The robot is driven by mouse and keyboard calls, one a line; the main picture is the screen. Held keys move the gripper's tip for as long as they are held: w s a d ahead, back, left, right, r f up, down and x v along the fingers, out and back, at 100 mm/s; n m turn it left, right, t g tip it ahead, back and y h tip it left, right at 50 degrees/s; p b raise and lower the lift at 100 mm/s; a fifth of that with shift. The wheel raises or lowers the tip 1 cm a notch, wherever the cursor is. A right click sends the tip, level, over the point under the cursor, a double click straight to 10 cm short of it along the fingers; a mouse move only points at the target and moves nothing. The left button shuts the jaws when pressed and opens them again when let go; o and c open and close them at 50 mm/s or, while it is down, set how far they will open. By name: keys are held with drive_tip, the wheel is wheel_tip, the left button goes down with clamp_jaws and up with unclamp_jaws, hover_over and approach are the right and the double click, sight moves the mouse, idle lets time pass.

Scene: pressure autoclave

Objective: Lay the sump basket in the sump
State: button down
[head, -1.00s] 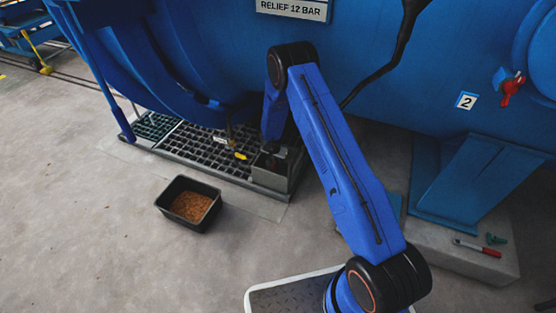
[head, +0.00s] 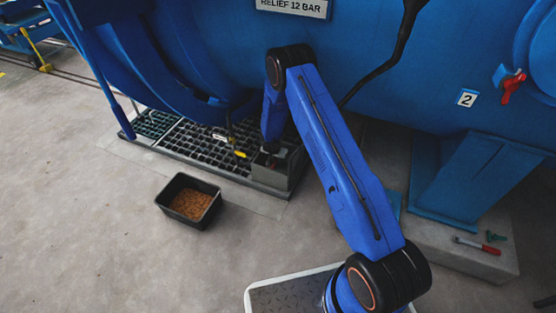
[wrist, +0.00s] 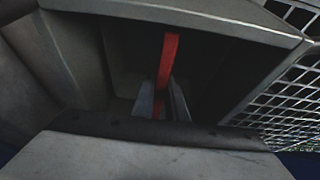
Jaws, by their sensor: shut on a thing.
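My gripper (wrist: 162,104) is shut on a narrow red bar (wrist: 168,62), which looks like the handle of the sump basket. The bar stands between the two grey fingers in the wrist view. The basket's body cannot be made out in the dark around it. The sump (wrist: 190,12) shows as a dark opening with grey walls and a pale rim, and my fingers are at or inside it. In the head view the sump (head: 270,178) is a grey box at the right end of the floor grating, and my gripper is mostly hidden there behind the arm and in shadow.
The floor grating (head: 198,142) runs left of the sump, with a small yellow item (head: 240,154) over it. A black tray of brown granules (head: 190,203) stands on the clear floor in front. The blue autoclave vessel (head: 390,80) hangs close above. A red-ended marker (head: 477,245) lies at right.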

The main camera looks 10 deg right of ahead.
drive_tip(key=shift+f, duration=0.1)
drive_tip(key=c, duration=1.7)
unclamp_jaws()
drive_tip(key=v, duration=1.7)
drive_tip(key=shift+r, duration=0.2)
